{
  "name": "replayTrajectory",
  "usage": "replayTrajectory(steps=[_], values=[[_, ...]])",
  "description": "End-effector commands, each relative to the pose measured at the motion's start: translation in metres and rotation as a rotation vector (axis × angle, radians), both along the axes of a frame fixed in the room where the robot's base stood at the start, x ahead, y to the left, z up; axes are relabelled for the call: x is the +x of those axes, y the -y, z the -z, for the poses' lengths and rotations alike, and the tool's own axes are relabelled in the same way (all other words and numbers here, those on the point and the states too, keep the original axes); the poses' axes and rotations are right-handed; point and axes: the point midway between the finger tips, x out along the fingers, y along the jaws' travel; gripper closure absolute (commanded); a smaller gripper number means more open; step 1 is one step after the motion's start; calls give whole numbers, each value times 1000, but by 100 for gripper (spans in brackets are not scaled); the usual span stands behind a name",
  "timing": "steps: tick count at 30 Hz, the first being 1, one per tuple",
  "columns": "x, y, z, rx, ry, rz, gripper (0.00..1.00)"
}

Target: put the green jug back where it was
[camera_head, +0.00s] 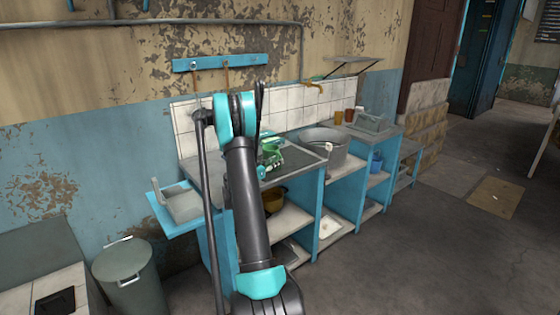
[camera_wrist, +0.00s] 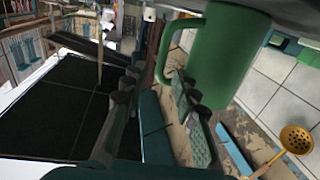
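The green jug (camera_wrist: 228,55) fills the upper middle of the wrist view, with its handle (camera_wrist: 165,48) toward the picture's left. My gripper (camera_wrist: 158,82) has its dark fingers apart, with a gap between their tips. The jug's handle is at the right fingertip; I cannot tell whether they touch. In the head view green shapes, seemingly the jug (camera_head: 270,148), show over the counter just right of my arm. My gripper (camera_head: 264,171) is small and partly hidden there. Whether the jug rests on the counter is unclear.
The blue-framed counter (camera_head: 308,150) runs along the tiled wall. A ladle (camera_wrist: 296,139) shows in the wrist view. A grey bin (camera_head: 128,275) stands at the left.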

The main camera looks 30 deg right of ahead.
Motion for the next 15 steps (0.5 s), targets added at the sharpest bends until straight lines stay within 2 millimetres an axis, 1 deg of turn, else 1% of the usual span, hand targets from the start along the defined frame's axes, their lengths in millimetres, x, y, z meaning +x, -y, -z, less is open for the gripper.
replayTrajectory(steps=[1, 7, 12, 15], values=[[-2, -13, 0, 0, 0, -4, 71], [-12, -50, 0, 0, 0, -3, 71], [-18, -69, 0, 0, 0, -2, 71], [-20, -74, 0, 0, 0, 0, 71]])
